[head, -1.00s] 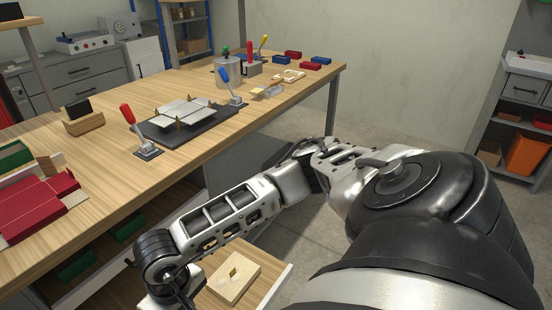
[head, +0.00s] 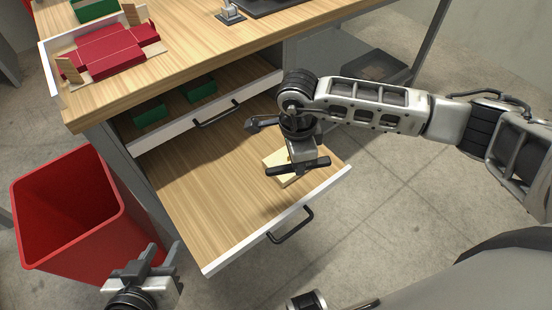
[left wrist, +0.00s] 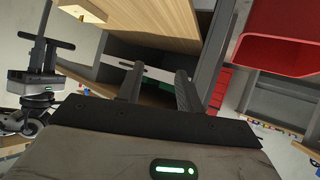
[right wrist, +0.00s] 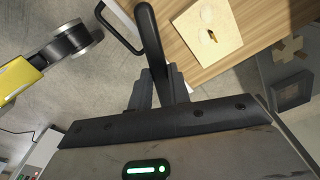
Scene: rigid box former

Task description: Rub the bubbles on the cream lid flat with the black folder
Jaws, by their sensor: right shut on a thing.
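My right gripper (head: 298,160) is shut on the black folder (head: 319,165), a dark bar lying crosswise in its fingers above the open drawer. In the right wrist view the folder (right wrist: 149,35) stands up from between the fingers (right wrist: 160,90). The right gripper and folder also show at the left of the left wrist view. My left gripper (head: 147,268) is low at the left, in front of the drawer. In the left wrist view its fingers (left wrist: 158,85) are apart with nothing between them.
The drawer's black handle (head: 291,226) juts out. A red bin (head: 70,210) stands at left. On the bench are red box parts (head: 110,48) and a dark base (head: 270,5).

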